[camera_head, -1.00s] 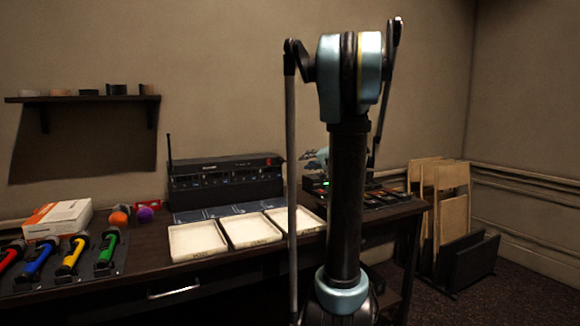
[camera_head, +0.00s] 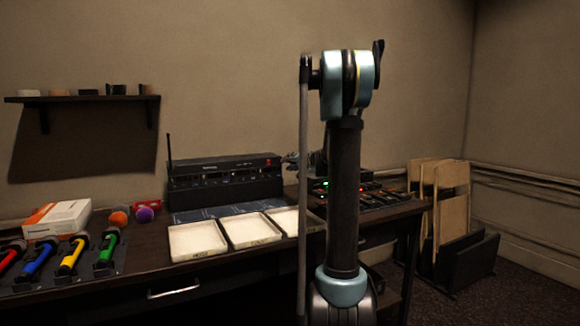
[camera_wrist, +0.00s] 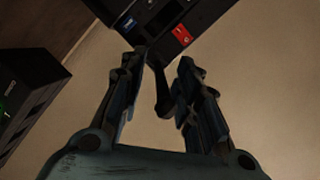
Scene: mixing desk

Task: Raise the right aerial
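The black receiver (camera_head: 225,180) stands at the back of the desk, with its left aerial (camera_head: 169,150) upright. In the wrist view, the receiver (camera_wrist: 205,18) is at the top, with a red patch on its face. A short dark bar, apparently the right aerial (camera_wrist: 162,100), runs from the receiver's corner into the space between my fingers. My gripper (camera_wrist: 159,62) is open, with one finger either side of this bar and no clear contact. In the head view, my gripper (camera_head: 291,161) is beside the receiver's right end; the right aerial cannot be made out there.
White trays (camera_head: 250,229) lie in front of the receiver. A dark device with a green light (camera_head: 328,184) stands right of it and appears in the wrist view (camera_wrist: 22,100). Coloured microphones (camera_head: 72,255) lie at left. Wall space above the receiver is clear.

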